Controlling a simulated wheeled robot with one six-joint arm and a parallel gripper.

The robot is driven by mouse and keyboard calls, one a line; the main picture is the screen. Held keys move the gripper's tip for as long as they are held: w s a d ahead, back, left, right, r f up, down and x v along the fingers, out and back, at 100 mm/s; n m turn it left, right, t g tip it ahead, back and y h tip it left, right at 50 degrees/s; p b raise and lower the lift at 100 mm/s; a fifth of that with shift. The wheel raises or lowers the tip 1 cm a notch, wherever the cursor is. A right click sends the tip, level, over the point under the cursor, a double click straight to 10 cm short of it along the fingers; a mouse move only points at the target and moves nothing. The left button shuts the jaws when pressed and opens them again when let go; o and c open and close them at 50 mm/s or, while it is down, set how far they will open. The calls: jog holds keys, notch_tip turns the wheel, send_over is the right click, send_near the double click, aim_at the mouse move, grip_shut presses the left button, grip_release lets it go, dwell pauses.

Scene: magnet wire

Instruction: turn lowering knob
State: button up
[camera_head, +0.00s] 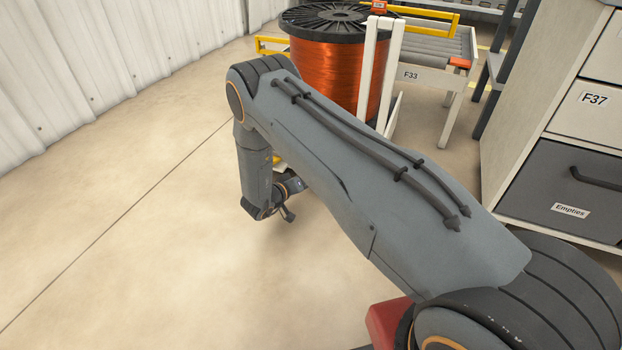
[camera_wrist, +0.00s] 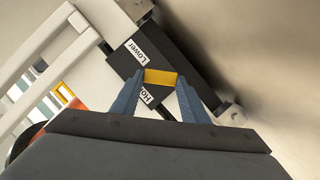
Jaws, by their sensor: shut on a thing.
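The lowering knob (camera_wrist: 161,78) is a yellow bar in front of a black control box (camera_wrist: 190,68) in the wrist view. Beside it on the box is a white label reading "Lower" (camera_wrist: 137,52). A second label (camera_wrist: 146,97), reading "Ho", is partly covered by my gripper. My gripper (camera_wrist: 161,82) has its two blue fingers closed on the sides of the yellow knob. In the head view my wrist hangs low at the left of the arm, and the knob cannot be made out there.
A large spool of copper wire (camera_head: 328,65) stands behind my arm, next to a white upright frame (camera_head: 390,75) and a roller conveyor (camera_head: 445,45). A drawer cabinet (camera_head: 580,150) stands at the right. Bare floor (camera_head: 110,220) lies to the left, up to a corrugated wall (camera_head: 80,60).

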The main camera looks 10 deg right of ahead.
jog(key=shift+w+a+f+n+h+b, duration=0.1)
jog(key=shift+f+n+h+b, duration=0.1)
jog(key=shift+n+h+b, duration=0.7)
jog(key=shift+s+f+n+h+b, duration=0.15)
jog(key=shift+n+h+b, duration=0.3)
jog(key=shift+n+b, duration=0.9)
jog(key=shift+w+a+f+n+h+b, duration=0.15)
jog(key=shift+n+h+b, duration=0.45)
jog(key=shift+n, duration=1.05)
jog(key=shift+d, duration=0.1)
jog(key=o, duration=1.1)
jog(key=shift+c, duration=0.2)
jog(key=p+v, duration=0.3)
jog(key=v, duration=0.5)
